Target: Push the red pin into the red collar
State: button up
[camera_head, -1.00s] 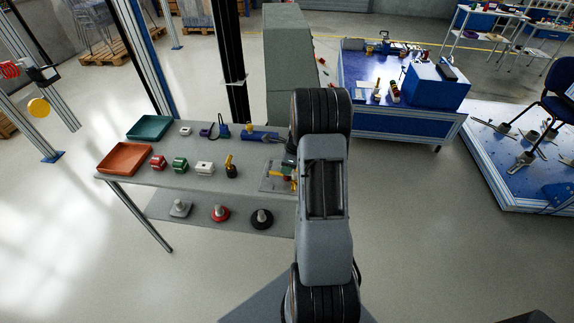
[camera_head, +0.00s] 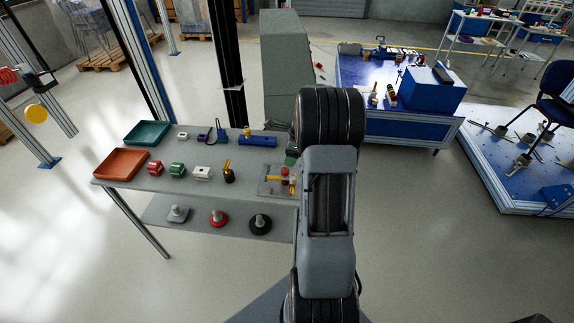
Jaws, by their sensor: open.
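A small fixture plate (camera_head: 266,188) lies at the right end of the grey table. On it stands a small red piece (camera_head: 285,172) beside yellow parts; it may be the red pin or collar, but it is too small to tell. A red block (camera_head: 154,168) sits on the table near the orange tray, left of a green and a white block. A red round base with a grey stem (camera_head: 218,218) stands on the lower shelf. My arm covers the area right of the fixture plate. My gripper is hidden behind the arm.
An orange tray (camera_head: 121,164) and a teal tray (camera_head: 147,133) stand at the table's left. A black and yellow tool (camera_head: 228,172) and a blue block (camera_head: 257,140) lie nearby. A dark post (camera_head: 231,70) rises behind the table. Floor in front is clear.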

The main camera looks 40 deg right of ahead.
jog(key=v, duration=0.5)
jog(key=shift+r, duration=0.3)
jog(key=s+a+r+n, duration=0.2)
jog(key=s+a+n, duration=0.3)
jog(key=a+n, duration=0.3)
jog(key=s+a+r+n+t+h, duration=0.1)
jog(key=s+a+r+n, duration=0.1)
jog(key=s+a+n, duration=0.3)
jog(key=s+a+r+n+t+h, duration=0.1)
jog(key=s+a+r+n, duration=0.2)
jog(key=a+n, duration=0.9)
jog(key=shift+s+a+n, duration=0.2)
jog(key=shift+s+n, duration=0.7)
jog(key=shift+s, duration=0.3)
